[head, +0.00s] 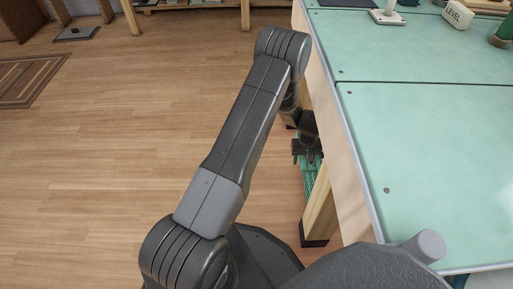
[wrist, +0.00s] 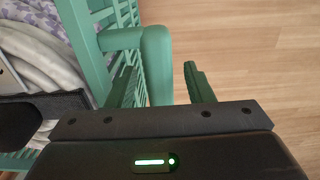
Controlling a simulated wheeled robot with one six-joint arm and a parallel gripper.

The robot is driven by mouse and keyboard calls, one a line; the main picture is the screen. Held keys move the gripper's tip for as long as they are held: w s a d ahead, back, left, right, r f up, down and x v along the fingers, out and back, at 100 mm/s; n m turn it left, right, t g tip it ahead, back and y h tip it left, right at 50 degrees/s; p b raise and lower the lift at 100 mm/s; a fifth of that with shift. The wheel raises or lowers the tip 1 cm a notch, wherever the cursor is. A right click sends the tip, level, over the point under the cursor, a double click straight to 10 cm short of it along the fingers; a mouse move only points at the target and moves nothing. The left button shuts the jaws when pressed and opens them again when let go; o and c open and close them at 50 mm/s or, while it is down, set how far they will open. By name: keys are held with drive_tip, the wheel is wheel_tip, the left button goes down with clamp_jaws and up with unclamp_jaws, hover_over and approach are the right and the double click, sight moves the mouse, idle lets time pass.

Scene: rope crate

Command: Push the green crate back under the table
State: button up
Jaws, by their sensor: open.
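The green crate (wrist: 97,18) has slatted walls and shows at the left of the wrist view. A thick rounded green bar (wrist: 157,50) along its side lies between the two fingers of my gripper (wrist: 158,78). The jaws are open, with a gap to the right finger; whether the left finger touches the bar I cannot tell. In the head view, my gripper (head: 308,152) is low beside the table (head: 430,130). Only a small green piece of the crate (head: 309,180) shows below it, by the table leg. The tabletop hides the rest.
A wooden table leg (head: 319,212) with a dark foot stands close to my gripper. Purple-patterned cloth (wrist: 40,12) and pale coiled material (wrist: 35,60) lie in the crate. The wooden floor (head: 100,180) to the left is clear, with a rug (head: 28,80) farther off.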

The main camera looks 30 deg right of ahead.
drive_tip(key=w+a+p, duration=0.2)
drive_tip(key=w+a, duration=0.5)
drive_tip(key=a, duration=0.5)
drive_tip(key=w+a+p, duration=0.3)
drive_tip(key=w+a, duration=0.5)
drive_tip(key=a, duration=0.4)
wheel_tip(320, 180, up, 9)
drive_tip(key=p, duration=0.2)
drive_tip(key=shift+a, duration=0.35)
drive_tip(key=shift+f, duration=0.2)
wheel_tip(320, 180, down, 8)
drive_tip(key=b, duration=0.2)
